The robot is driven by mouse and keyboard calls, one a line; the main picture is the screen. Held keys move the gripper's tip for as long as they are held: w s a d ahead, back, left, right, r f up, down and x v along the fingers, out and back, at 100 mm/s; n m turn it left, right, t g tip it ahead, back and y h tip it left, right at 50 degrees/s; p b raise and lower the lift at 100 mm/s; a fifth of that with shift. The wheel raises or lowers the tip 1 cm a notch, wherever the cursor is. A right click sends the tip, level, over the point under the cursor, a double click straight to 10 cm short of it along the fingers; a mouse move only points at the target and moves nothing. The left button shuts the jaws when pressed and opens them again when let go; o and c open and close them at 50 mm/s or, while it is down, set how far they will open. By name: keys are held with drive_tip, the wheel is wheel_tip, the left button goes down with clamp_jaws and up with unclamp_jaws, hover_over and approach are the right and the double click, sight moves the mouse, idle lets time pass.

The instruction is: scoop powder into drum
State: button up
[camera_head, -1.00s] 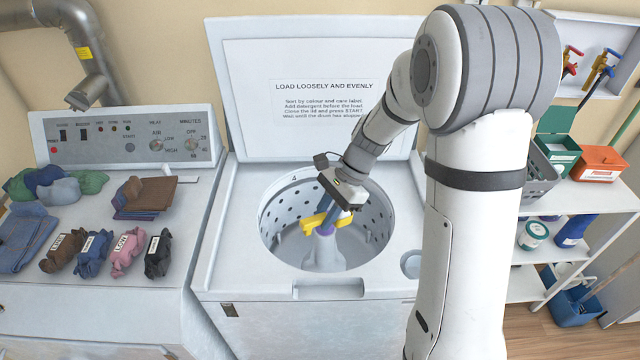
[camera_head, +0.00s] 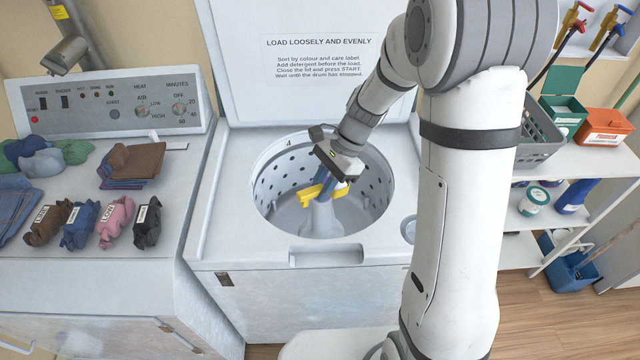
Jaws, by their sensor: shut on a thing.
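The drum (camera_head: 278,186) is the open, perforated tub of the top-loading washer, with a pale agitator (camera_head: 320,219) standing at its centre. My gripper (camera_head: 332,182) reaches down into the drum's mouth, above the agitator. It is shut on a yellow scoop (camera_head: 310,196), which lies roughly level across the agitator's top. I cannot tell whether the scoop touches the agitator or whether any powder is in it. A green box (camera_head: 563,114) with its lid raised stands on the right shelf; its contents are not clear.
The washer lid (camera_head: 285,90) stands open behind the drum. Labelled cloth bundles (camera_head: 80,226) and folded cloths (camera_head: 133,163) lie on the left machine. On the right shelf are a grey basket (camera_head: 540,138) and an orange box (camera_head: 604,127). My arm covers the washer's right side.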

drive_tip(key=shift+r+p, duration=0.2)
drive_tip(key=shift+p, duration=0.5)
drive_tip(key=g+h+p, duration=0.1)
drive_tip(key=g+p, duration=0.1)
drive_tip(key=p, duration=0.2)
drive_tip(key=shift+g+h+p, duration=0.4)
drive_tip(key=shift+g+p, duration=0.2)
drive_tip(key=shift+p, duration=0.35)
drive_tip(key=shift+f+m, duration=0.25)
drive_tip(key=shift+m, duration=0.05)
drive_tip(key=shift+g+h, duration=0.3)
drive_tip(key=shift+g, duration=0.2)
drive_tip(key=g+h, duration=0.1)
drive_tip(key=g, duration=0.2)
drive_tip(key=shift+m+h, duration=0.3)
drive_tip(key=shift+h, duration=0.1)
drive_tip(key=shift+g, duration=0.5)
